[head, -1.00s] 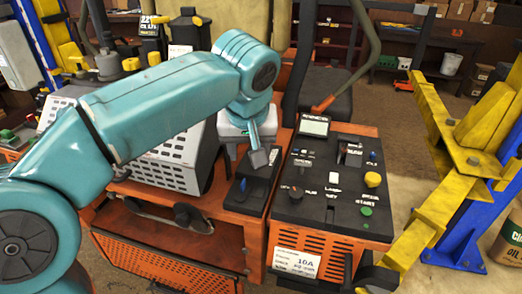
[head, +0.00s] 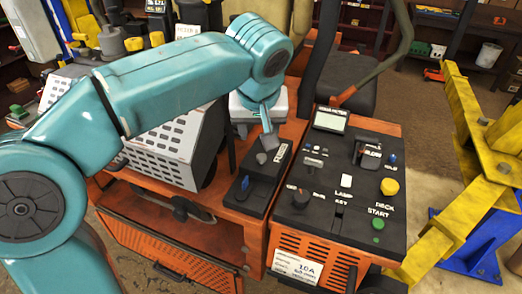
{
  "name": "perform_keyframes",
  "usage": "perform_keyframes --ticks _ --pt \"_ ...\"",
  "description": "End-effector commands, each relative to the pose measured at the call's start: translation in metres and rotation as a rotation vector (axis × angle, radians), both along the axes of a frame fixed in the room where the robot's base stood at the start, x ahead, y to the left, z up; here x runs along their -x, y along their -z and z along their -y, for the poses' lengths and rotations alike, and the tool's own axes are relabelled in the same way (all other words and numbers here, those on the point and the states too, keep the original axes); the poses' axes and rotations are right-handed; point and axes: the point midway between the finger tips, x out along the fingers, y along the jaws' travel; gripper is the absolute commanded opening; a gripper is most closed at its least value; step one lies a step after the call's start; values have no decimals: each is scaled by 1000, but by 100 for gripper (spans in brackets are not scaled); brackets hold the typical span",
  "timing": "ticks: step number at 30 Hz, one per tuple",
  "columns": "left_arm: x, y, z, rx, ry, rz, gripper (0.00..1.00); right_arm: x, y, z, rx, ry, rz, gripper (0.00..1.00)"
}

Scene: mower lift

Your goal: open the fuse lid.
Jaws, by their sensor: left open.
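A long black box (head: 256,190) lies on the orange deck, left of the control panel. It looks like the fuse box, but I see no label naming its lid and cannot tell whether a lid stands open. A blue piece (head: 245,184) sits on its near part and a small grey knob (head: 262,158) farther back. My left gripper (head: 268,142) is open and points down just behind the knob, over the far end of the box. Its fingers look empty, and I cannot tell whether they touch the box. My right gripper is not in view.
The black control panel (head: 335,222) with a key switch, yellow knob (head: 389,187) and green button (head: 378,224) stands close on the right. A white vented cover (head: 165,150) is on the left. A yellow lift post (head: 475,150) stands at far right.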

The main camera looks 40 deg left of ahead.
Motion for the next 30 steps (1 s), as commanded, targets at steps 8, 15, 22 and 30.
perform_keyframes --ticks 8,15,22,30 --pt "-20 62 -15 0 -1 -6 52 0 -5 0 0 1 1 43" --pt "-35 96 -22 0 0 -4 52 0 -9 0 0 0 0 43" --pt "-39 105 -23 1 2 -2 52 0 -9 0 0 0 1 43" --pt "-39 104 -24 1 1 0 19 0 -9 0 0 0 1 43"
